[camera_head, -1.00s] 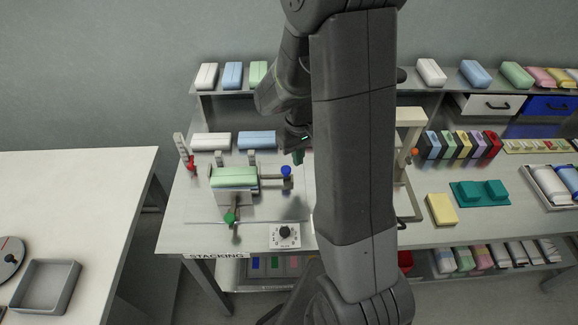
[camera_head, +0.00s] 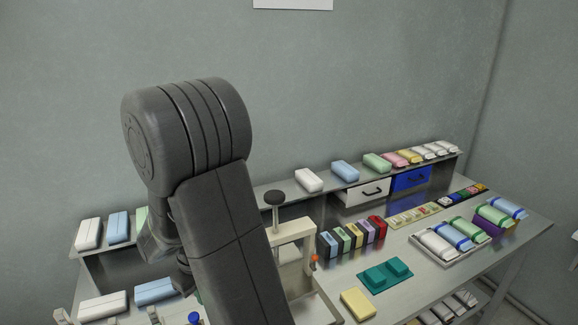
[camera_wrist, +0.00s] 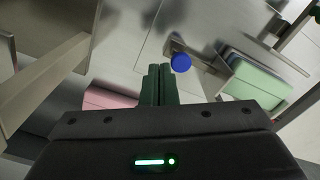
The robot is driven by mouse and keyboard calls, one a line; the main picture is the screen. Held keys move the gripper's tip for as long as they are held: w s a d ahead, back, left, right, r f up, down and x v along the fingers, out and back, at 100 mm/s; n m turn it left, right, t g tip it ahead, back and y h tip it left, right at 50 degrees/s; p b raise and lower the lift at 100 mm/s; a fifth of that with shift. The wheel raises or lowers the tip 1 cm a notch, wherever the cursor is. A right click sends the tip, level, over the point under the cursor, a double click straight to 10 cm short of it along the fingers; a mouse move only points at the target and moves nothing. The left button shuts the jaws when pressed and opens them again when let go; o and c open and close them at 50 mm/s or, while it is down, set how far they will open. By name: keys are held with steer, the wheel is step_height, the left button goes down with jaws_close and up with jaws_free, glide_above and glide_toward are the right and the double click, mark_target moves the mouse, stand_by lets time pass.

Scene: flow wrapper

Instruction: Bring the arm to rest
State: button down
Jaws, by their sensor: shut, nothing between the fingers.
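My gripper (camera_wrist: 159,70) shows in the wrist view, its two dark green fingers together with nothing between them. A round blue knob (camera_wrist: 181,62) is just right of the fingertips in that picture; I see no clear contact. A light green wrapped block (camera_wrist: 258,82) in a metal holder lies further right. In the head view my arm fills the left middle, bent with a big joint high up, and it hides the gripper. The same blue knob (camera_head: 194,318) shows at the bottom edge there.
A cream frame with a black knob (camera_head: 275,198) stands right of my arm. A cream post (camera_wrist: 45,80) is left of my fingers. Coloured boxes (camera_head: 352,236), a teal fixture (camera_head: 385,275) and a tray (camera_head: 452,248) are on the bench. A shelf with blocks (camera_head: 345,170) runs behind.

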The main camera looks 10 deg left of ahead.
step_height(320, 180, down, 7)
steer(key=b, duration=0.4)
steer(key=shift+r, duration=0.1)
steer(key=shift+s+a+r, duration=0.1)
steer(key=shift+s+a, duration=0.05)
steer(key=shift+a, duration=0.15)
